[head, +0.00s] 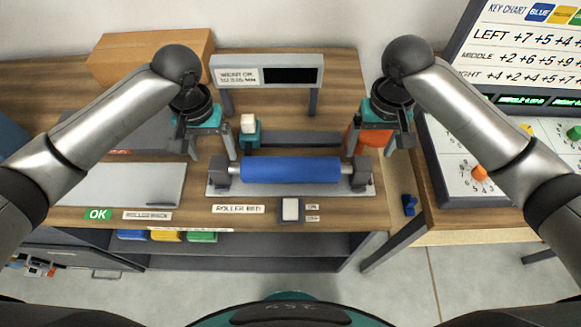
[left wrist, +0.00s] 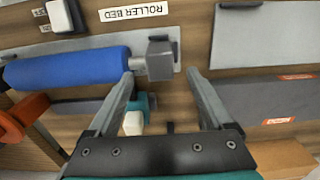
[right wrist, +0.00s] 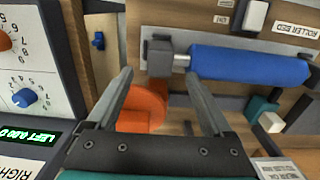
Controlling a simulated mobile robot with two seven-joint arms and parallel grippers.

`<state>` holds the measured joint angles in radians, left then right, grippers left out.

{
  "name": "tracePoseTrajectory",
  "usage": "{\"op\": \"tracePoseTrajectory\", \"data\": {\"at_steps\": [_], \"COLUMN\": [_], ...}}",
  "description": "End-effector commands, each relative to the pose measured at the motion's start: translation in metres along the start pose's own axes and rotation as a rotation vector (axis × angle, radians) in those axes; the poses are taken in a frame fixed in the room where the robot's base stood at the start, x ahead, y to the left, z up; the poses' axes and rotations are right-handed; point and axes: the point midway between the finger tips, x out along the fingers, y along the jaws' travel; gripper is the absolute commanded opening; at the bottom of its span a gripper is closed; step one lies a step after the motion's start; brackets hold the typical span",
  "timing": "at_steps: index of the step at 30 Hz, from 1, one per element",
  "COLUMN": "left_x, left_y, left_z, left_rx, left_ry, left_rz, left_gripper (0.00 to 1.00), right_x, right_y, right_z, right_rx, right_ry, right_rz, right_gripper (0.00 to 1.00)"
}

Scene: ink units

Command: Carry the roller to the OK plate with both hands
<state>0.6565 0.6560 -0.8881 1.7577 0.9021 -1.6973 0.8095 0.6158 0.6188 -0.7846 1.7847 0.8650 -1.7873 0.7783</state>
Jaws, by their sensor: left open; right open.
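The blue roller (head: 290,169) lies level in the roller bed (head: 212,189), its ends resting in two dark end blocks. It also shows in the left wrist view (left wrist: 75,68) and right wrist view (right wrist: 245,63). The pale grey OK plate (head: 120,184), bare, lies to the left with a green OK label (head: 97,214) at its front edge. My left gripper (head: 207,150) is open and empty, above and behind the roller's left end block. My right gripper (head: 380,148) is open and empty near the right end block. Neither gripper visibly touches the roller.
A gauge stand (head: 266,62) rises behind the bed. A teal item with a white top (head: 249,128) and an orange object (head: 370,138) sit behind the roller. A dark grey plate (head: 148,132) lies behind the OK plate. A dial panel (head: 470,168) stands at right.

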Motion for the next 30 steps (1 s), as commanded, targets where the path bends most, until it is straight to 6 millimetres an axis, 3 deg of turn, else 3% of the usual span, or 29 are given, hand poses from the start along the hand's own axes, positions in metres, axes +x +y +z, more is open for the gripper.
{"op": "tracePoseTrajectory", "data": {"at_steps": [3,10,24,30], "left_x": [0.024,0.056,0.066,0.066], "left_y": [0.000,0.000,0.000,0.000], "left_z": [0.001,0.001,0.000,0.000], "left_rx": [-0.001,0.000,0.000,0.000], "left_ry": [-0.003,-0.002,0.001,0.001], "left_rz": [-0.001,0.000,0.001,0.000], "left_gripper": [0.85,0.85,0.85,0.62], "right_x": [0.024,0.056,0.066,0.066], "right_y": [0.000,0.000,0.000,0.000], "right_z": [0.001,0.000,0.000,0.000], "right_rx": [0.000,0.001,-0.001,-0.001], "right_ry": [-0.004,-0.001,0.001,0.001], "right_rz": [0.001,0.000,-0.001,-0.001], "right_gripper": [0.85,0.85,0.85,0.62]}}
